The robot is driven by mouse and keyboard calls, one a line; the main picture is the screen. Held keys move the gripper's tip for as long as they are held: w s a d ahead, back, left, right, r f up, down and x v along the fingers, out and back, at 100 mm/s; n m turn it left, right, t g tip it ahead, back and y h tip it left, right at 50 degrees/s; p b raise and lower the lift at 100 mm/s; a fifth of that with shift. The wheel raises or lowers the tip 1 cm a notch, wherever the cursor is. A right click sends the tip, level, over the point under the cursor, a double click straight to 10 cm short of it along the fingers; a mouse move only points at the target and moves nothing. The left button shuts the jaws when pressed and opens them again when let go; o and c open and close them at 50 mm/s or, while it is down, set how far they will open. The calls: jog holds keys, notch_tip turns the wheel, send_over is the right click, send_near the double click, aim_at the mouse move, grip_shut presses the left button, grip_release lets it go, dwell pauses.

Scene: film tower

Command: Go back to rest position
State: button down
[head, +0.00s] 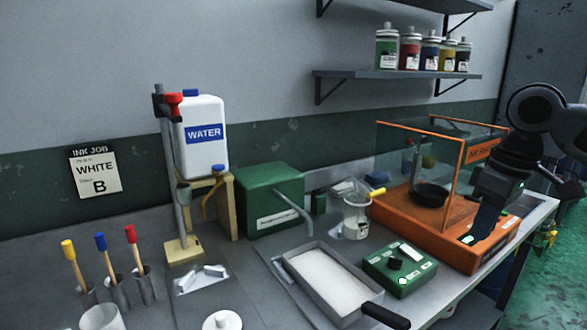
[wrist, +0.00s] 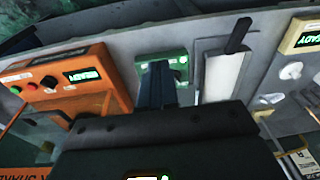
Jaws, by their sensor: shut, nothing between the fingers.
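My gripper (head: 482,230) is at the right in the head view, pointing down in front of the orange machine (head: 440,230) with clear panels. Its dark fingers also show in the wrist view (wrist: 158,75), closed together with nothing held. Behind the fingers there is the green control box (wrist: 178,62), which is also in the head view (head: 400,268). My arm comes in from the right edge and hides part of the orange machine's right side.
A shallow tray (head: 285,262) with a black handle lies left of the green box. A beaker (head: 356,222), a green machine (head: 268,190), a water jug (head: 203,155) and brushes in metal cups (head: 145,288) stand farther left. A shelf (head: 400,74) holds several jars. Green floor (head: 560,275) is at right.

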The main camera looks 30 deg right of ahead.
jog(key=w+a+n+t+y, duration=0.1)
jog(key=w+a+t+y, duration=0.15)
jog(key=w+a, duration=0.5)
jog(key=w+a+t+y, duration=0.2)
jog(key=w+a+t, duration=0.25)
jog(key=a, duration=0.55)
jog(key=w+a+m+t+y, duration=0.35)
jog(key=a+t, duration=0.35)
jog(key=a, duration=0.7)
jog(key=s+a+f+m+h, duration=0.2)
jog(key=s+f+m+h, duration=0.15)
jog(key=s+f, duration=0.5)
jog(key=s+a+f+m+h, duration=0.2)
jog(key=s+f+h, duration=0.35)
jog(key=s, duration=0.65)
jog(key=s+d+n, duration=0.3)
jog(key=s, duration=0.8)
jog(key=s+d+n, duration=0.2)
jog(key=s+n, duration=0.1)
jog(key=s, duration=0.8)
jog(key=shift+d+r+n, duration=0.15)
jog(key=shift+d+n, duration=0.15)
jog(key=shift+d, duration=0.1)
